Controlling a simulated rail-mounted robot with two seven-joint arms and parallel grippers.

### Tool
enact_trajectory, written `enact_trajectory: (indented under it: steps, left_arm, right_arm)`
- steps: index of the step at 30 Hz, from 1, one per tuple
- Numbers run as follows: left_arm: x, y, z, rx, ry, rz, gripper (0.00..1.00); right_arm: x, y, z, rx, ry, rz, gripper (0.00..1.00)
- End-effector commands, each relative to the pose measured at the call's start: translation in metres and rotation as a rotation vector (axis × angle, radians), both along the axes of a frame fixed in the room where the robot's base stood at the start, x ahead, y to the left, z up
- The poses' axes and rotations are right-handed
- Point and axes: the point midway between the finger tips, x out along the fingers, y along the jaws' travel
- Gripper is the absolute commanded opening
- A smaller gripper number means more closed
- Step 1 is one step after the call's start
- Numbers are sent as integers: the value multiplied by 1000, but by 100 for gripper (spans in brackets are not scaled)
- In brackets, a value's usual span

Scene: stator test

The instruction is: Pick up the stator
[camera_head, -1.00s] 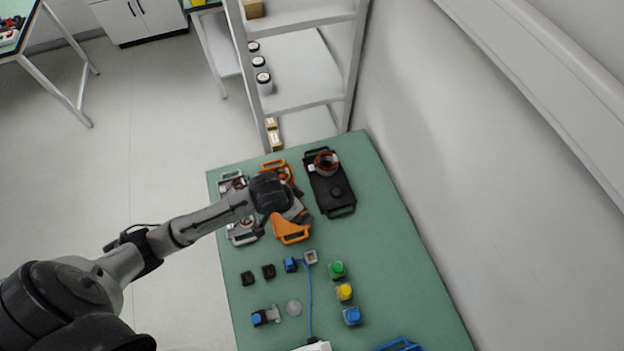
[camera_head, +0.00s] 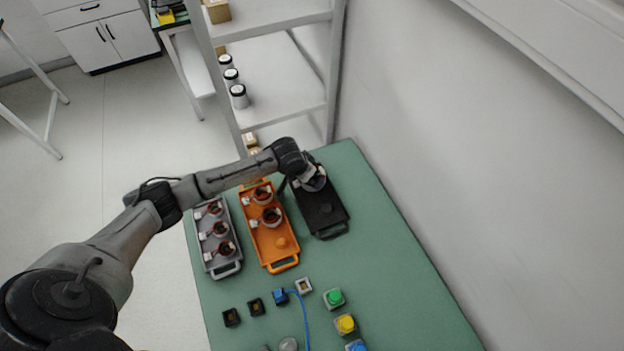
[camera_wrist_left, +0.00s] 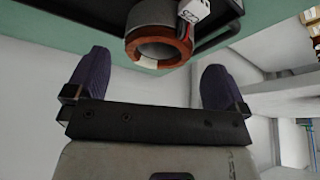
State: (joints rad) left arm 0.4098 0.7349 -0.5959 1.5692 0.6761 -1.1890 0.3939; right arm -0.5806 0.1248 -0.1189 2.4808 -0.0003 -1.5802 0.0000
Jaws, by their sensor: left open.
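The stator, a copper-brown ring with a grey metal sleeve and a white tag, shows at the top of the left wrist view (camera_wrist_left: 158,42). It is on the black tray (camera_head: 326,217), where my left gripper (camera_head: 306,181) partly hides it in the head view. In the left wrist view my left gripper (camera_wrist_left: 153,82) is open, with its two dark fingers wide apart and empty. The stator is ahead of the fingertips, roughly centred between them. Contact is not visible. My right gripper is not in view.
An orange tray (camera_head: 284,263) holds two stators, and a grey tray (camera_head: 227,269) holds three. Green (camera_head: 334,298) and yellow (camera_head: 345,324) buttons and small dark blocks are nearer on the green table (camera_head: 400,270). A white shelf (camera_head: 285,95) stands behind and a wall at right.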

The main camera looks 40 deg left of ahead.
Motion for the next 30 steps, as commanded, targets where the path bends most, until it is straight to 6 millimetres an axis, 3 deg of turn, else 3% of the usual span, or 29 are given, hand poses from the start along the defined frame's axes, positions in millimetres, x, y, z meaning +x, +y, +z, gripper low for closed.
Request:
enact_trajectory:
  steps: [8, 18, 29, 30]
  left_arm:
    - [7, -1, -14, 0, 0, -1, 100]
    - [26, -2, -49, 1, 0, -1, 100]
    - [28, -2, -54, 2, -1, -1, 100]
    - [28, -2, -54, 2, -1, -1, 96]
  right_arm:
    - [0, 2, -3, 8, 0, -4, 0]
    - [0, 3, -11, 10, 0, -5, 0]
    - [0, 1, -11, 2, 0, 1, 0]
    - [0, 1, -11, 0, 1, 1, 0]
